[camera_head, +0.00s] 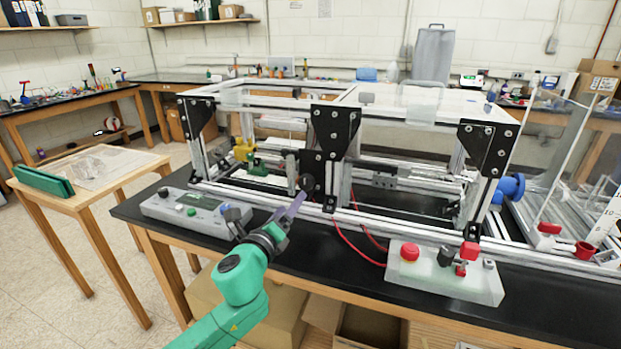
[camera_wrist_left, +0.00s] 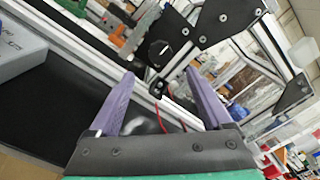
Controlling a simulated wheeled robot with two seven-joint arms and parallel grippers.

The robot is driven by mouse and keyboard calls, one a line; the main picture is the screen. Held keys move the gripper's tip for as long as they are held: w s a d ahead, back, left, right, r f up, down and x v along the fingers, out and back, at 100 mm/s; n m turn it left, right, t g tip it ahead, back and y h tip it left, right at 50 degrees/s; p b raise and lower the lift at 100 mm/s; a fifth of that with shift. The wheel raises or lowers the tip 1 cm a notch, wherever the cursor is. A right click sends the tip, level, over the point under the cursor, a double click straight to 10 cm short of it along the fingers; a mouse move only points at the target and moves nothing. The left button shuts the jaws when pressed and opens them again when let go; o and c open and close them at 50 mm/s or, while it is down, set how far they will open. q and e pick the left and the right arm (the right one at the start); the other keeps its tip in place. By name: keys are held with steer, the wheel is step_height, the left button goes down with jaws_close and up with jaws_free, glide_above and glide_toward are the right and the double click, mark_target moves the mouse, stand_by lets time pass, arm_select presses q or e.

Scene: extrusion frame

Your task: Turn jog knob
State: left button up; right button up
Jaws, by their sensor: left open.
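A black round knob with a white line (camera_wrist_left: 159,48) sits on the front of the metal frame in the left wrist view. It also appears as a dark disc in the head view (camera_head: 306,183), on the middle post. My left gripper (camera_wrist_left: 159,75) has two purple fingers spread apart, with nothing between them. The knob lies beyond the fingertips, in line with the gap, and I see no contact. In the head view my left gripper (camera_head: 297,203) is in front of and slightly below the knob. My right gripper is in neither view.
A grey control box (camera_head: 193,211) with buttons and a blue-grey knob lies left of the gripper. A pale box with a red button (camera_head: 446,272) lies to the right, with red wires running near the middle post. The frame rail (camera_head: 370,222) crosses just behind the gripper.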

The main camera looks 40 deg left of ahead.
mark_target(304, 184)
arm_select(q)
steer(key=p+x, duration=0.1)
steer(key=x, duration=0.7)
steer(key=shift+w+a+r, duration=0.1)
steer(key=shift+w+a, duration=0.05)
steer(key=x, duration=0.3)
steer(key=shift+w, duration=0.1)
steer(key=shift+w+a, duration=0.1)
steer(key=shift+w, duration=0.2)
steer(key=shift+w+a, duration=0.1)
steer(key=shift+w, duration=0.2)
jaws_close()
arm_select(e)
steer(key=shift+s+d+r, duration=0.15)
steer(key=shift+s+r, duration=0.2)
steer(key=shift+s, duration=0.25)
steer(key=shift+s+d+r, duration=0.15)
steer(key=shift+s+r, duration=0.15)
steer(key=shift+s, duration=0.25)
arm_select(q)
steer(key=shift+n, duration=0.3)
